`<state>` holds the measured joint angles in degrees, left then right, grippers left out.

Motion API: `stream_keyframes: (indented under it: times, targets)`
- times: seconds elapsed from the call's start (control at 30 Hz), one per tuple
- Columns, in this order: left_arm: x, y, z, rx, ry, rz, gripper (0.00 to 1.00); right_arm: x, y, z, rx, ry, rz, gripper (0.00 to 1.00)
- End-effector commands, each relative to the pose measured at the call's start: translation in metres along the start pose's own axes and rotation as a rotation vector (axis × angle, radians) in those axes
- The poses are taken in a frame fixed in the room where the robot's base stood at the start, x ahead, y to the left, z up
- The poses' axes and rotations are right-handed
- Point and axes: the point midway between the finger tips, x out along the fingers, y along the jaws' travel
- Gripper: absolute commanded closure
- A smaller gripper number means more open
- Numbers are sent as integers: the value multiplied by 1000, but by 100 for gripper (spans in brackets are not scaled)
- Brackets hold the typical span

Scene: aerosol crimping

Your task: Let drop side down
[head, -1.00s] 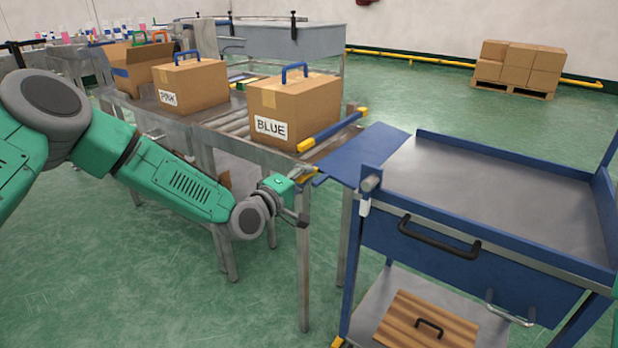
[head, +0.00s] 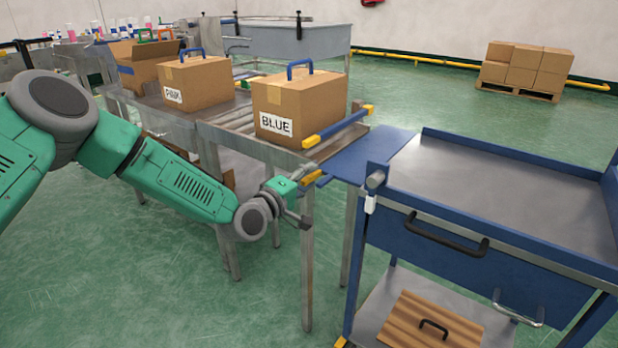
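The drop side (head: 368,155) appears to be the blue flap on the left edge of the blue cart (head: 480,240). It lies about level, reaching from the cart toward the end of the roller table. My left gripper (head: 304,203) is at the table's near corner, just left of and below the flap, by a yellow-tipped blue bar (head: 313,178). Its fingers are small and partly hidden, so I cannot tell whether they touch or grip anything. My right gripper is out of view.
The roller table (head: 215,130) carries a box labelled BLUE (head: 300,105) and one labelled PINK (head: 195,82). A yellow-ended blue bar (head: 338,128) crosses its end. The cart's top tray (head: 510,190) is empty. A wooden board (head: 420,325) lies on its lower shelf.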

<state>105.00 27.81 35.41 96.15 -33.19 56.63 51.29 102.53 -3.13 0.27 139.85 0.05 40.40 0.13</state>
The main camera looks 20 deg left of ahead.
Motion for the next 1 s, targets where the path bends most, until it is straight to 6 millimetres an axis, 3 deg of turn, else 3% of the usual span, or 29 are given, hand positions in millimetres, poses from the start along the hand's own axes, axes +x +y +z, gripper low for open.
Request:
stream_keyframes:
  times: [0.2,0.33,0.7,1.0]
  targets:
    - [-1,1,1,-1,-1,2,67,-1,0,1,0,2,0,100]
    - [-12,0,0,-2,-1,0,67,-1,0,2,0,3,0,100]
    - [-86,-1,-1,-4,0,-1,67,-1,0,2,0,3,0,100]
    - [-118,-1,-1,-2,1,1,67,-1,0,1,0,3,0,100]
